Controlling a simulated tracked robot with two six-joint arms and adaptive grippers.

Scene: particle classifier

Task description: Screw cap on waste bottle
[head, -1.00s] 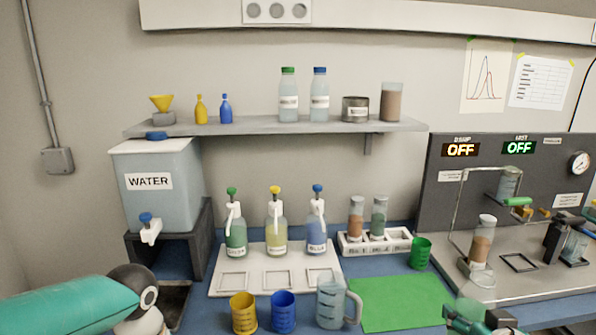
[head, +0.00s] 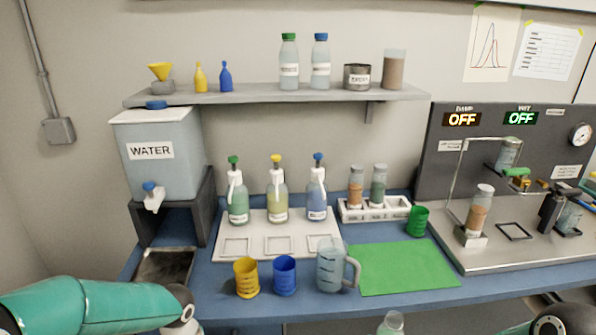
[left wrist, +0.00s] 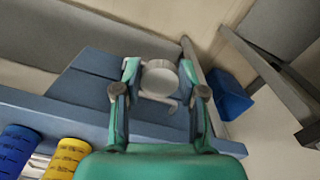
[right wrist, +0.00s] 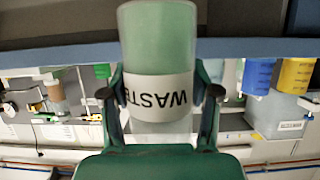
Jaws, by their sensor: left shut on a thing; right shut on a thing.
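The waste bottle (right wrist: 158,50), a clear greenish cylinder with a white label reading WASTE, is between the fingers of my right gripper (right wrist: 160,88), which is shut on it. In the head view only the top of what appears to be this bottle (head: 391,323) shows at the bottom edge, in front of the bench. My left gripper (left wrist: 159,72) is shut on a round pale grey cap (left wrist: 160,80). In the head view the left arm is at the lower left, and its fingers and the cap are out of frame. The cap and bottle are apart.
The blue bench (head: 220,305) holds a yellow cup (head: 246,278), a blue cup (head: 285,276), a clear jug (head: 329,266) and a green mat (head: 405,270). A metal tray (head: 165,265) is at its left. A blue bin (left wrist: 229,93) shows in the left wrist view.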

